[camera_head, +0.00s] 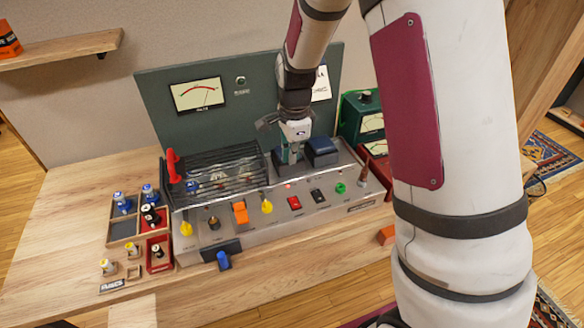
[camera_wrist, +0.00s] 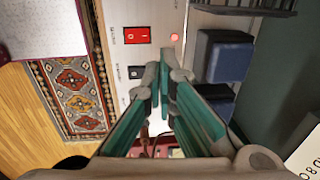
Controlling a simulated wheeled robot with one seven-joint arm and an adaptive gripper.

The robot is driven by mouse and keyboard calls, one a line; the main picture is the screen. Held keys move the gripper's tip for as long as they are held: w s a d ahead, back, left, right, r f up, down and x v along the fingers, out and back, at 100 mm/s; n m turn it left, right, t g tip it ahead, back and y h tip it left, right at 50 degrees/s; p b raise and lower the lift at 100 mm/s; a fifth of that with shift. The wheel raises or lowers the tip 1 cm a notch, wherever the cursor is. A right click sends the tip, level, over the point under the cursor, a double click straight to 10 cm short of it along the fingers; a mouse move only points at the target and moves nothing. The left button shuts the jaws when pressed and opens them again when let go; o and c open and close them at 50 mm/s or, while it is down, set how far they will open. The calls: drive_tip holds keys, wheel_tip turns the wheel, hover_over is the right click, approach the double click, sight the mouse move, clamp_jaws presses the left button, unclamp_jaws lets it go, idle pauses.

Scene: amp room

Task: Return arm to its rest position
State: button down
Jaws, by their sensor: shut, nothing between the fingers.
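My gripper (camera_head: 291,155) is at the end of my arm, over the right half of the grey console (camera_head: 240,222), close to the dark blue blocks (camera_head: 320,150). In the wrist view my gripper (camera_wrist: 166,75) has its green-sided fingers brought together at the tips, with nothing between them. Beyond the fingertips the wrist view shows a red rocker switch (camera_wrist: 137,36), a black switch (camera_wrist: 136,72) and a lit red lamp (camera_wrist: 174,37). I cannot tell whether the fingers touch anything. My large arm link hides the right part of the head view.
A green panel with a meter (camera_head: 198,94) stands behind the console. A wire cage (camera_head: 215,175) with a red handle (camera_head: 173,165) is at its left. A parts tray (camera_head: 123,229) lies on the wooden bench (camera_head: 75,208). A green instrument (camera_head: 359,116) stands right.

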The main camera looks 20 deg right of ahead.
drive_tip(key=shift+r, duration=0.35)
drive_tip(key=s+a+r+n+t, duration=0.1)
drive_tip(key=s+r+n, duration=0.35)
drive_tip(key=r, duration=0.35)
drive_tip(key=s+r+n+t, duration=0.1)
drive_tip(key=s+r+n, duration=0.2)
drive_tip(key=s+r, duration=0.35)
drive_tip(key=s+r+n+t, duration=0.1)
drive_tip(key=s+r+n, duration=0.2)
drive_tip(key=s+n, duration=0.2)
drive_tip(key=s+r+n+t, duration=0.1)
drive_tip(key=s+r+n, duration=0.2)
drive_tip(key=s, duration=0.8)
drive_tip(key=shift+s+a+r+n, duration=0.15)
drive_tip(key=shift+r+n, duration=0.15)
drive_tip(key=shift+n, duration=0.95)
